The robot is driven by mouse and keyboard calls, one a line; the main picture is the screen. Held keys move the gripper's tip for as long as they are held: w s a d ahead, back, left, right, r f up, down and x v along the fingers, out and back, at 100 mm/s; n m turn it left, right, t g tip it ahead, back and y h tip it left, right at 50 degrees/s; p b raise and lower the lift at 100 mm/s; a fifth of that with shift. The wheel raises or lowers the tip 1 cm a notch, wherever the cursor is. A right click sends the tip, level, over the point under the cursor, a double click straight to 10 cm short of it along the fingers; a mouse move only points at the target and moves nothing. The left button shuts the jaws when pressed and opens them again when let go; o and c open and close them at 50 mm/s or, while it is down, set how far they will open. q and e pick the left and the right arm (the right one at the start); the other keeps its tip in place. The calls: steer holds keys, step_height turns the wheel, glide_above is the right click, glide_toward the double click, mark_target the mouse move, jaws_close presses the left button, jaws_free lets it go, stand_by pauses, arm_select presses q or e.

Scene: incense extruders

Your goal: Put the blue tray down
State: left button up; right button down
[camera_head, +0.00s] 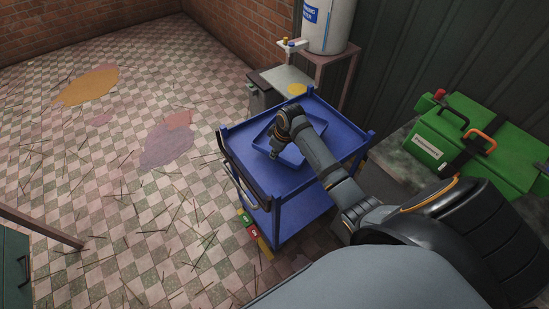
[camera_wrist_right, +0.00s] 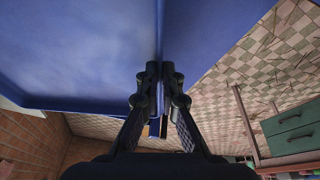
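The blue tray (camera_head: 312,119) is on or just over the blue top of the cart (camera_head: 240,139), in the head view. I cannot tell whether it touches the cart top. My right gripper (camera_head: 274,154) points down at the tray's left-front rim. In the right wrist view, my right gripper (camera_wrist_right: 161,75) has its fingers close together on the thin wall of the tray (camera_wrist_right: 80,55), whose inside fills the upper left. My left gripper is not in view.
A white barrel (camera_head: 328,22) stands on a stand behind the cart. A green box (camera_head: 470,135) with an orange handle is at the right. Red and green items (camera_head: 250,227) show by the cart's front. The tiled floor at left carries scattered sticks.

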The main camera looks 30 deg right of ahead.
steer(key=shift+w+f, duration=0.2)
steer(key=shift+f, duration=1.6)
steer(key=c, duration=1.5)
jaws_free()
steer(key=shift+f, duration=0.1)
steer(key=v, duration=1.2)
steer(key=shift+s+p, duration=0.1)
steer(key=shift+p, duration=0.3)
